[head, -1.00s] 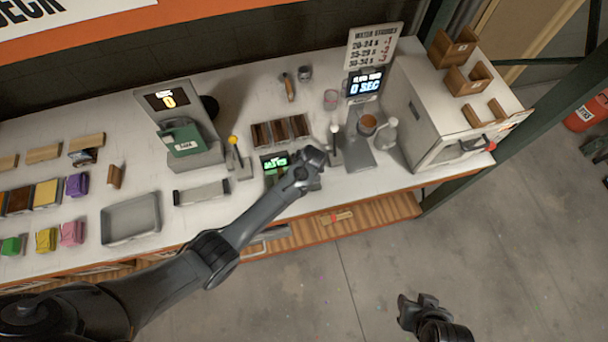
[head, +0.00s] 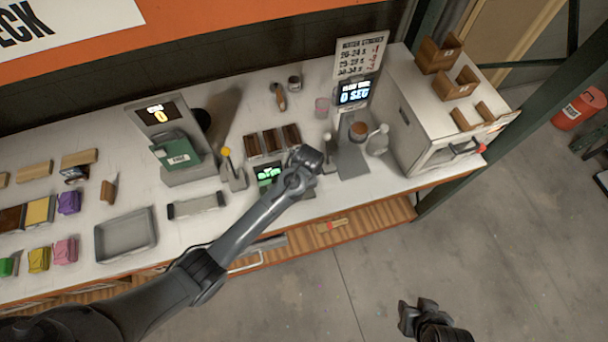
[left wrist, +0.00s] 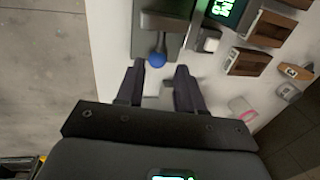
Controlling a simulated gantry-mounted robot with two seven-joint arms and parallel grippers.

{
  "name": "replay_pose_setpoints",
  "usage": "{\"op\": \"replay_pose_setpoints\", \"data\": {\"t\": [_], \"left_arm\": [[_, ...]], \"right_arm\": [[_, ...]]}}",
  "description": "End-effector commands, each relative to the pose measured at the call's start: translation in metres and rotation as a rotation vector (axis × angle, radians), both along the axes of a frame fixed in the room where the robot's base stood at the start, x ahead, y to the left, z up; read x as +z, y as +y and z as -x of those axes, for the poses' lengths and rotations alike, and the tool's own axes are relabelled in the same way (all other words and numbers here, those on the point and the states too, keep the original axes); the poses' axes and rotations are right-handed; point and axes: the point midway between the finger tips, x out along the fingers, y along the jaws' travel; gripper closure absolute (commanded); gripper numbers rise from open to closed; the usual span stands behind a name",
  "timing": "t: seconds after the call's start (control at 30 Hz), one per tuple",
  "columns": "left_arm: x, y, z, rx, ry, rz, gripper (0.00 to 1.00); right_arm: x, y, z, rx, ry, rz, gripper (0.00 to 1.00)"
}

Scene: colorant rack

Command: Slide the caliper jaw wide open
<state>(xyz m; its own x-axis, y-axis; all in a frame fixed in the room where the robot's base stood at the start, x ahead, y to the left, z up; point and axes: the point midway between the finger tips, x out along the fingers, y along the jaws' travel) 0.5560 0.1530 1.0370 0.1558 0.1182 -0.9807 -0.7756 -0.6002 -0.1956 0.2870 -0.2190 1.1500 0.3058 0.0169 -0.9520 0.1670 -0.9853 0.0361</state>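The caliper appears to be the grey device with a lit green readout (head: 268,174) on the bench; my left arm hides much of it in the head view. In the left wrist view its readout (left wrist: 224,8) is at the top edge. A dark grey slider block with a blue knob (left wrist: 157,60) sits beside it on a grey base (left wrist: 150,42). My left gripper (left wrist: 158,74) is open, with the knob just beyond and between its fingertips. It also shows over the device in the head view (head: 308,160). My right gripper (head: 418,308) hangs over the floor, apart from the bench; its finger opening is unclear.
Brown swatches in a rack (head: 272,140) stand behind the device. A lever with a yellow knob (head: 226,152) is to its left, and a water dispenser (head: 352,150) to its right. A grey bar (head: 196,206) and empty tray (head: 126,236) lie farther left.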

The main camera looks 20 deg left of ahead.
Motion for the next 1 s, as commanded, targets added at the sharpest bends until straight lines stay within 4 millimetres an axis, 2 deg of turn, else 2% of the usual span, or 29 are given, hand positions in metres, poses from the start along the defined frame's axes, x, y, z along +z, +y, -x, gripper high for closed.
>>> {"op": "replay_pose_setpoints", "data": {"t": [0.2,0.4,0.83,0.93,1.0], "left_arm": [[0.026,-0.003,0.004,-0.001,-0.001,-0.001,0.63],[0.034,-0.004,0.006,-0.001,0.001,-0.001,0.63],[0.034,-0.004,0.007,0.000,0.004,-0.001,0.63],[0.026,-0.004,0.016,0.000,0.022,-0.001,0.63],[0.014,-0.004,0.029,0.000,0.049,-0.002,0.63]], "right_arm": [[-0.002,0.001,0.000,-0.004,0.001,-0.005,0.63],[-0.002,0.002,0.000,-0.005,0.000,-0.007,0.63],[-0.002,0.001,0.000,-0.003,0.001,-0.004,0.63],[0.000,0.000,0.000,-0.002,0.000,-0.002,0.63],[0.001,0.000,0.000,0.000,0.000,0.001,0.63]]}}
